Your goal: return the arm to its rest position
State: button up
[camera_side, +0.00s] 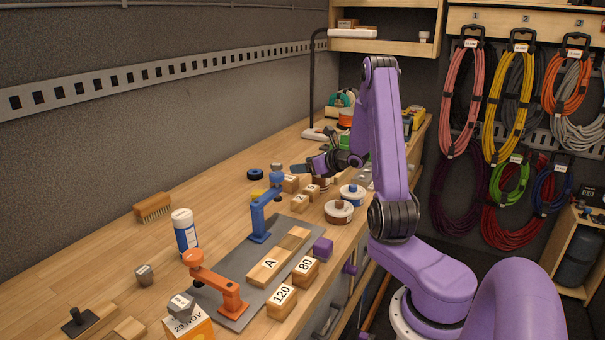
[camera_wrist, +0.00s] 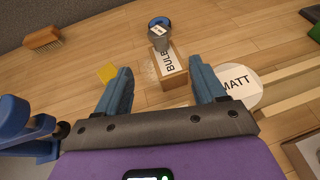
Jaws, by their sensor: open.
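My gripper (camera_side: 304,168) is at the end of my purple arm, over the far part of the workbench in the side view. In the wrist view my gripper (camera_wrist: 163,78) shows two blue fingers spread wide apart, with nothing held. A wooden block labelled BULB (camera_wrist: 172,72) shows between and beyond the fingertips, apart from both. A small grey weight-like piece (camera_wrist: 159,40) sits at its far end. A round white label reading MATT (camera_wrist: 242,88) is just right of the right finger. The gripper's height above the bench is hard to tell.
Blocks, tins and a brush (camera_side: 153,208) lie around. A lamp (camera_side: 312,90) rises behind; cords (camera_side: 461,105) hang right.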

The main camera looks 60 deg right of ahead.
jog(key=w+a+r+n+y, duration=0.2)
jog(key=w+a+r+n, duration=0.25)
jog(key=r+n, duration=0.2)
jog(key=s+a+r+n+g+y, duration=0.15)
jog(key=a+n+y, duration=0.35)
jog(key=a, duration=0.6)
jog(key=a+n+g+y, duration=0.2)
jog(key=a+n, duration=0.5)
jog(key=a, duration=0.4)
jog(key=s+a+f+n+g+y, duration=0.2)
jog(key=s+a+n+g, duration=0.4)
jog(key=s+a+n, duration=0.55)
jog(key=s+a+f+n+g+h, duration=0.1)
jog(key=s+a+n+g, duration=0.4)
jog(key=s, duration=0.3)
jog(key=s+d+f+n+h, duration=0.1)
jog(key=s+n+h, duration=0.2)
jog(key=s+n, duration=0.3)
jog(key=s+d+f+n+t+h, duration=0.1)
jog(key=s+n+h, duration=0.3)
jog(key=n, duration=0.5)
jog(key=s+d, duration=0.1)
jog(key=s, duration=0.1)
jog(key=shift+s+d+n, duration=0.3)
jog(key=shift+n, duration=0.1)
